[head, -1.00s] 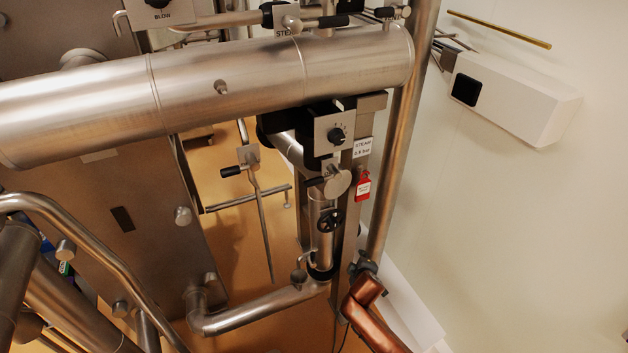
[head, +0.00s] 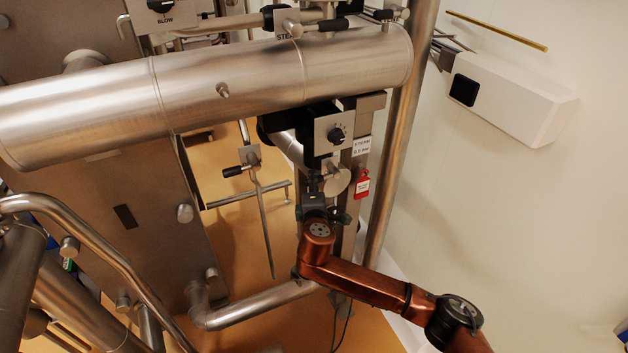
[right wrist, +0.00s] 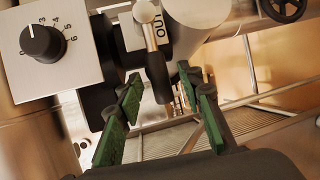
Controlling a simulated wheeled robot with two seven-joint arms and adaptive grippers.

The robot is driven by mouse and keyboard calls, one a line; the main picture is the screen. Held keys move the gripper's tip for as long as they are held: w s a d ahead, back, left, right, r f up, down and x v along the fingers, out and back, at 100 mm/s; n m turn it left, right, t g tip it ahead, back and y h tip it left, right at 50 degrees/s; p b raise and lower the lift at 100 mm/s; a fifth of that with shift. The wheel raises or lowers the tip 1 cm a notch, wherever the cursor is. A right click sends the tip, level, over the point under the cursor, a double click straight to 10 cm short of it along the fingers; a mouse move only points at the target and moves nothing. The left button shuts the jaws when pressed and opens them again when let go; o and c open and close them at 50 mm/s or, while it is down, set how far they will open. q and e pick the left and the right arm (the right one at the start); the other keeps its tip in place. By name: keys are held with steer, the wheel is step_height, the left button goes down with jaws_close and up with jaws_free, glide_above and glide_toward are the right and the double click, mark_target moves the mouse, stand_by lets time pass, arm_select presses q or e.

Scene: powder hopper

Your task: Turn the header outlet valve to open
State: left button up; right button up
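The outlet valve lever (right wrist: 151,28), a metal stem with a black grip, hangs down in the right wrist view beside a label reading "OUT", the rest of which is hidden. My right gripper (right wrist: 160,80) has green-padded fingers and is open. The black grip shows between its fingers, and no finger visibly touches it. In the head view my right gripper (head: 316,187) is at the valve under the dial box, beside a round metal cap (head: 338,181). There the lever is mostly hidden by the gripper and wrist. My left gripper is not in view.
A dial box (head: 335,134) with a black knob sits just above the gripper; its dial (right wrist: 43,44) shows in the right wrist view. A red tag (head: 361,185) hangs close right. A thick horizontal pipe (head: 220,85) runs overhead. Open space lies to the right.

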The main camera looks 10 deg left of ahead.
steer(key=shift+x, duration=1.1)
steer(key=shift+c, duration=0.6)
jaws_close()
